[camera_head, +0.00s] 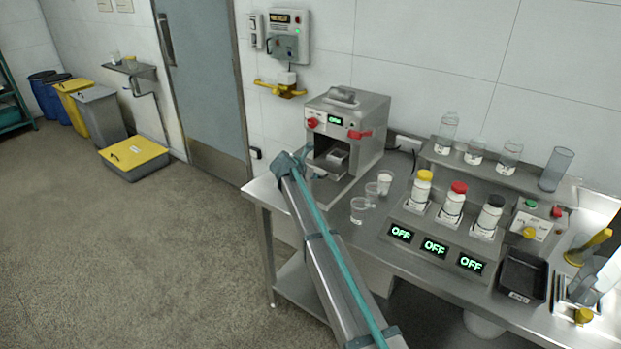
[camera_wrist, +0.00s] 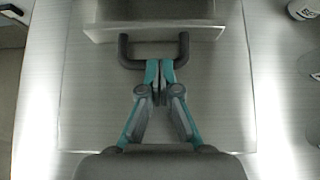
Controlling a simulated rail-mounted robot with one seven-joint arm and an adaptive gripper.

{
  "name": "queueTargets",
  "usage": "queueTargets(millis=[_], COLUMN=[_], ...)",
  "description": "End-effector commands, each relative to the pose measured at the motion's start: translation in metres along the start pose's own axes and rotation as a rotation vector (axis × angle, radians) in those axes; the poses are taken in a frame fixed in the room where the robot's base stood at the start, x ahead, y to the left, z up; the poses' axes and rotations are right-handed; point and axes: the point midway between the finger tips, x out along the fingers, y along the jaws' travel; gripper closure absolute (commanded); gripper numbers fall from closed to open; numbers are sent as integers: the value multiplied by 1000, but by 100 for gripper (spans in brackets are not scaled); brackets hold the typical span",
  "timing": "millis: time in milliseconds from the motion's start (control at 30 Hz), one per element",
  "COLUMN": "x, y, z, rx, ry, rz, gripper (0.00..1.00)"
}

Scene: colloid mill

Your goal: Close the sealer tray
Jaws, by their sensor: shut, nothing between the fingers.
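The sealer (camera_head: 352,125) is a grey metal box with red knobs and a lit green display, at the back of the bench. Its tray (camera_head: 337,157) shows in the low front opening. In the wrist view, the tray's metal front (camera_wrist: 155,22) is at the top, with a dark U-shaped handle (camera_wrist: 126,52) on it. My gripper (camera_wrist: 160,64) is shut and empty, its fingertips at the middle of the handle bar. Whether they touch the bar cannot be told. In the head view, my arm partly hides the area before the sealer.
Clear cups (camera_head: 359,210) stand just right of the sealer's front. Bottles with yellow, red and black caps (camera_head: 454,200) stand farther right, behind OFF displays. A black tray (camera_head: 522,275) lies at the right.

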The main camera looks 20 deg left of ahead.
Motion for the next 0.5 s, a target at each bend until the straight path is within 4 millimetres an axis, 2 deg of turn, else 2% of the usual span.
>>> queueTargets(millis=[33,200,300,500], x=[12,40,46,46], y=[2,1,-1,-2], z=[12,34,38,38], rx=[1,1,0,0], ry=[-2,-2,-3,-3], rz=[-1,-2,-1,-1], gripper=[100,100,100,100])
